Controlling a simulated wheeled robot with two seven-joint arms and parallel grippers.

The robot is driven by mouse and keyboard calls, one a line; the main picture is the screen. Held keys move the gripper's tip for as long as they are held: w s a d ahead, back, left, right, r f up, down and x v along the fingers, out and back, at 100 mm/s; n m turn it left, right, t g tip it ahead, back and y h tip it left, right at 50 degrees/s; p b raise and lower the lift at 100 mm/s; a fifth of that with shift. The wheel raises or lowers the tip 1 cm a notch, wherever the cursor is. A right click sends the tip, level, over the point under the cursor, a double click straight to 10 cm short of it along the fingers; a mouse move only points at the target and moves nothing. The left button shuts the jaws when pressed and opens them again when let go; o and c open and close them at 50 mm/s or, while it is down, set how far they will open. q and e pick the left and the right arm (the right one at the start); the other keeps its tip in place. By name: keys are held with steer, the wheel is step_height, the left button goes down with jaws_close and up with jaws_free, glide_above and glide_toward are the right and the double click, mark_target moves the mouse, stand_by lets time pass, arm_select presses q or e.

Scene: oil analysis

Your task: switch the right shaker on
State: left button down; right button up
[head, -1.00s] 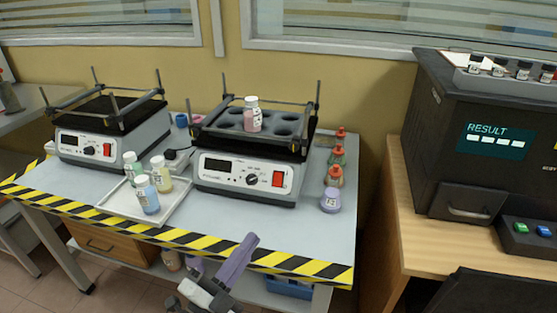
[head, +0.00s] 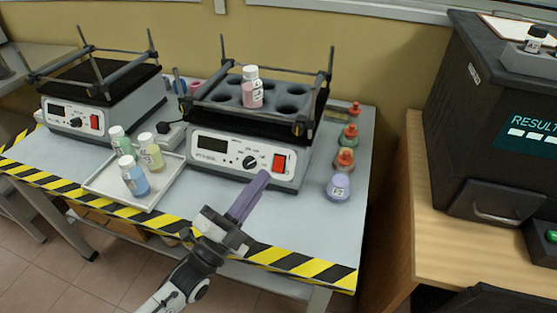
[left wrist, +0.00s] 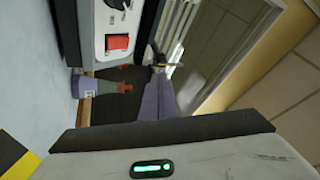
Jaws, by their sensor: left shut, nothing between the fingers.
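The right shaker (head: 222,166) stands on the table with a dark display, a black knob (head: 250,162) and a red switch (head: 279,162) on its white front. The switch also shows in the left wrist view (left wrist: 117,42). A bottle with pink contents (head: 252,92) stands in its dark holder. My left gripper (head: 264,174) is shut and empty, its purple fingers pointing up just below and left of the switch in the head view. In the left wrist view the fingers (left wrist: 160,85) appear apart from the switch. I cannot tell whether the switch is on. My right gripper is out of view.
The left shaker (head: 72,119) stands at the left. A white tray (head: 105,190) with several bottles lies in front. Several small flasks, including a purple one (head: 338,187), stand right of the right shaker. A black analyser (head: 460,150) stands on the wooden table at right.

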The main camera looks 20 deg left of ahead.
mark_target(278, 164)
arm_select(q)
steer(key=w+f+b, duration=0.3)
steer(key=w+b, duration=0.2)
steer(key=w, duration=0.2)
steer(key=shift+w+d, duration=0.15)
steer(key=shift+w, duration=0.1)
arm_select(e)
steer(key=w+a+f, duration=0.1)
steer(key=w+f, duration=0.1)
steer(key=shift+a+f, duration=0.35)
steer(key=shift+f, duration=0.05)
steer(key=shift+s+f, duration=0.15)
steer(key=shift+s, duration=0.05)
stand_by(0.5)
arm_select(q)
steer(key=shift+b, duration=0.3)
steer(key=shift+w+f, duration=0.1)
steer(key=shift+w, duration=0.25)
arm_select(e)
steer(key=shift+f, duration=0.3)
